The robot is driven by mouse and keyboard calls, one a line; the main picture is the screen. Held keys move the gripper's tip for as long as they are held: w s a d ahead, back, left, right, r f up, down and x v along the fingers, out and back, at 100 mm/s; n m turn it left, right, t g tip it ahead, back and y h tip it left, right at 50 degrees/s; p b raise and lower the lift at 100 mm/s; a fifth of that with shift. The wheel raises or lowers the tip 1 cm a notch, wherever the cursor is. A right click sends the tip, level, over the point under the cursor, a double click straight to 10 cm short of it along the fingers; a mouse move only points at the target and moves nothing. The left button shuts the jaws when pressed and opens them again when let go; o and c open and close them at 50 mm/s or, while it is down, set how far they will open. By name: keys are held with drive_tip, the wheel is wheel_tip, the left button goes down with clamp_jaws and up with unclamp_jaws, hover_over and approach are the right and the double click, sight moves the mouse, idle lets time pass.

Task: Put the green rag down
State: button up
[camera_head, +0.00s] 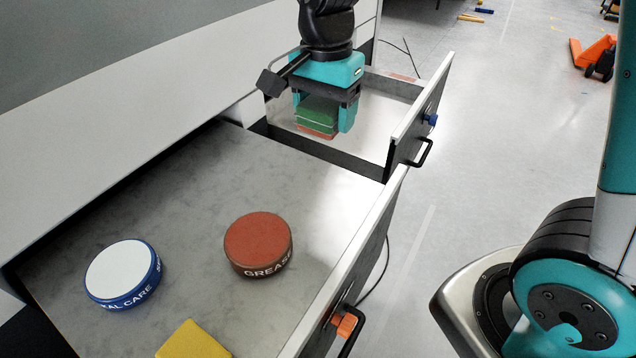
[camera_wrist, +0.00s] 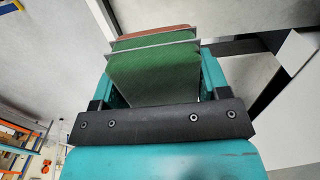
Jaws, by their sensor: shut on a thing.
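The green rag (camera_head: 318,108) is a folded block with a pale line along it, held between the two teal fingers of my gripper (camera_head: 320,122). My gripper points down and is shut on it, inside or just above the far open drawer (camera_head: 371,128). A red-orange rag (camera_head: 316,130) shows directly below the green one. The wrist view also shows the green rag (camera_wrist: 153,77) between the fingers, with a red edge (camera_wrist: 153,32) beyond it. I cannot tell whether the green rag touches the red one.
The near open drawer (camera_head: 180,215) holds a blue-and-white tin (camera_head: 122,272), a red grease tin (camera_head: 258,243) and a yellow block (camera_head: 192,342). The drawer fronts have black handles. Open grey floor (camera_head: 480,150) lies to the right, with an orange pallet jack (camera_head: 594,53) far back.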

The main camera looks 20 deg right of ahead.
sight(324, 201)
wheel_tip(324, 201, down, 18)
drive_tip(key=p, duration=0.3)
drive_tip(key=shift+d+f+p, duration=0.1)
drive_tip(key=shift+f+p, duration=0.15)
drive_tip(key=shift+p, duration=0.1)
drive_tip(key=shift+f, duration=0.15)
drive_tip(key=o, duration=0.8)
